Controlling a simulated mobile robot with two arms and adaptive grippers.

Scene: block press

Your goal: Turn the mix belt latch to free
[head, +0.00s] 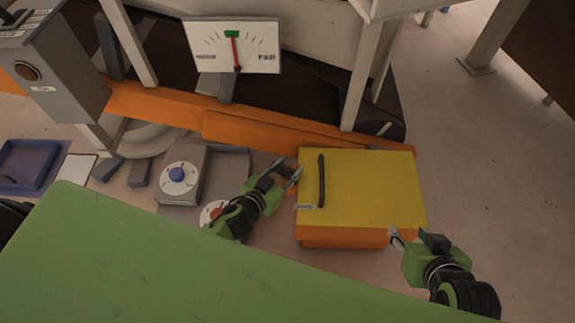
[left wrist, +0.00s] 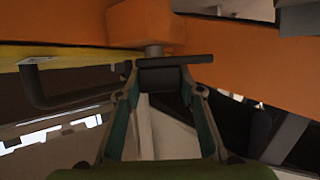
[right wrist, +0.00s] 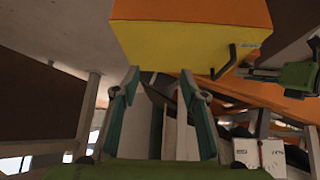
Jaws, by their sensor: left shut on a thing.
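The latch (left wrist: 183,63) is a dark flat bar on a short grey stem under an orange block (left wrist: 145,22), seen in the left wrist view. My left gripper (head: 288,169) is beside the left edge of the yellow-topped box (head: 370,185). In the left wrist view its fingers (left wrist: 160,78) are shut on the latch's dark bar. In the head view the latch is mostly hidden by the gripper. My right gripper (head: 394,234) is near the box's front right corner. Its fingers (right wrist: 165,85) are spread and empty in the right wrist view.
A dark handle (head: 321,180) stands on the yellow top. A dial gauge (head: 233,45) has its needle upright on the green mark. A grey box with a blue knob (head: 177,174) and a red knob (head: 213,212) lie left.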

